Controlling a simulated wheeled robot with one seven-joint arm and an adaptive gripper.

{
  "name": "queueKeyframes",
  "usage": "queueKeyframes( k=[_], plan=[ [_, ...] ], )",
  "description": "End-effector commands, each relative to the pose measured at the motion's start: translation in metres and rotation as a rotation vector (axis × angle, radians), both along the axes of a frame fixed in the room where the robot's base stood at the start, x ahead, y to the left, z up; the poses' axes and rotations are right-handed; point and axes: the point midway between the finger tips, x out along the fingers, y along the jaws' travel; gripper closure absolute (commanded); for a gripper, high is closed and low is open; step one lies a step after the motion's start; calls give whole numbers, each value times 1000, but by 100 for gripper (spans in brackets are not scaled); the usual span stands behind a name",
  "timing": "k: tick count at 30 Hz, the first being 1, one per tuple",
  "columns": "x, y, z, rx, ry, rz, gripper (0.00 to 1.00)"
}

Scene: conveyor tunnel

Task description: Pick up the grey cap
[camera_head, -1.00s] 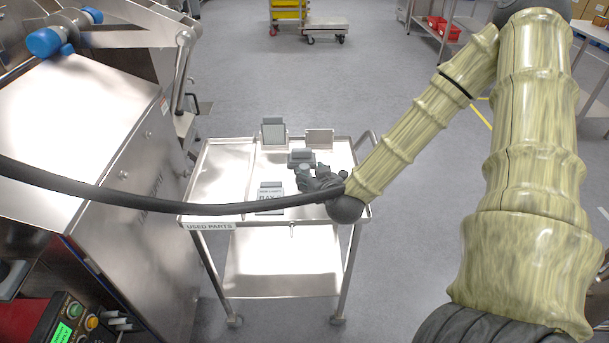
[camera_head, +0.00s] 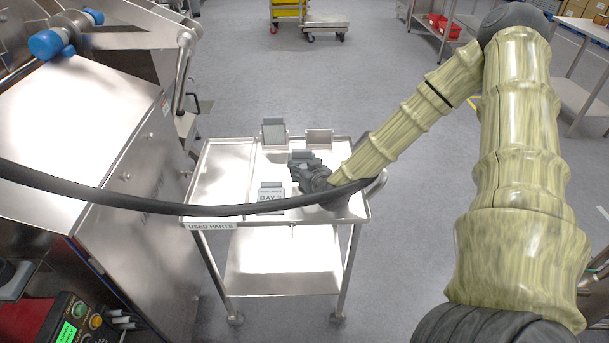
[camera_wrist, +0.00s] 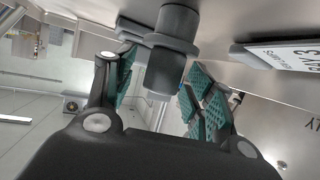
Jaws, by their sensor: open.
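The grey cap (camera_wrist: 173,55) shows in the wrist view as a round grey piece with a wider collar, beside the steel surface of the cart. My gripper (camera_wrist: 163,75) is open, with one green-padded finger on each side of the cap. I cannot tell whether the pads touch it. In the head view my gripper (camera_head: 306,171) is low over the right part of the cart top (camera_head: 226,165). There the cap is largely hidden by the gripper and cannot be made out clearly.
A BAY 3 sign (camera_head: 270,196) stands near the cart's front edge; it also shows in the wrist view (camera_wrist: 285,55). Two grey plates (camera_head: 273,131) (camera_head: 320,138) stand at the back. A black cable (camera_head: 130,200) crosses in front. The cart's left side is clear.

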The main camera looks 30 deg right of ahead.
Motion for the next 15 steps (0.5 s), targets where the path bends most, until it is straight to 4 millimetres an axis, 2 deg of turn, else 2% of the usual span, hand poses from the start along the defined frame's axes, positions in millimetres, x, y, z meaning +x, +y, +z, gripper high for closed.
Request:
queueKeyframes(
  k=[5,12,13,15],
  plan=[
    [0,0,0,0,0,0,48],
    [0,0,0,0,0,0,92],
    [0,0,0,0,1,0,96],
    [0,0,0,0,1,0,96]
  ],
)
